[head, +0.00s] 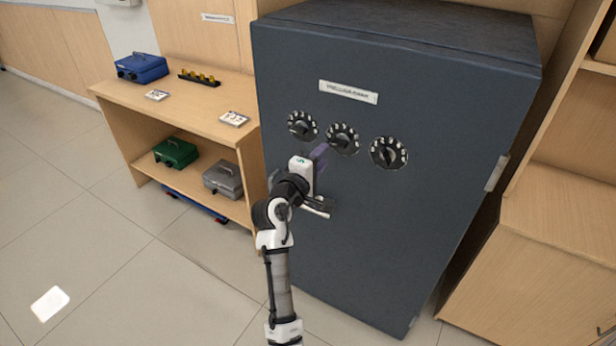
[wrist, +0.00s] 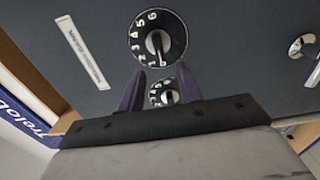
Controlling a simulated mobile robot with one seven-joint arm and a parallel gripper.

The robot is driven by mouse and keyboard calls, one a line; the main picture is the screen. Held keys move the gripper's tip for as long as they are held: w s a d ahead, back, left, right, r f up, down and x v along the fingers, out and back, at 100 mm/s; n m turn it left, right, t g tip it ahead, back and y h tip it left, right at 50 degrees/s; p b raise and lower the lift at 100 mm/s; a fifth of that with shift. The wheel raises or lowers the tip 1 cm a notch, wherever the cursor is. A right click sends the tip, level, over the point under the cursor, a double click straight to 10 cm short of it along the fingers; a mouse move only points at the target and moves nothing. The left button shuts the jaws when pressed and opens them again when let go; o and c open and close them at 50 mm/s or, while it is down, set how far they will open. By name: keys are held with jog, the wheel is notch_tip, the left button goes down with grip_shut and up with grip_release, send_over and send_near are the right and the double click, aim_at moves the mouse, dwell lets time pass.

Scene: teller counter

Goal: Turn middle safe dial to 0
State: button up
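The dark blue safe (head: 400,230) has a row of three black dials with white numbers. The middle dial (head: 342,138) is just above and right of my gripper (head: 323,154) in the head view. In the wrist view the larger dial at the top appears to be the middle dial (wrist: 158,37); its grey knob shows, but I cannot tell its exact reading. A smaller dial, apparently the left dial (wrist: 163,93), shows between my gripper's purple fingers (wrist: 160,90). The fingers are apart and empty, short of the middle dial.
The right dial (head: 388,153) and a label plate (head: 348,92) are on the safe. A wooden shelf (head: 195,107) with cash boxes stands left, a wooden cabinet (head: 540,265) right.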

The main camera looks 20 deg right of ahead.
jog(key=b+v, duration=0.1)
jog(key=v, duration=0.6)
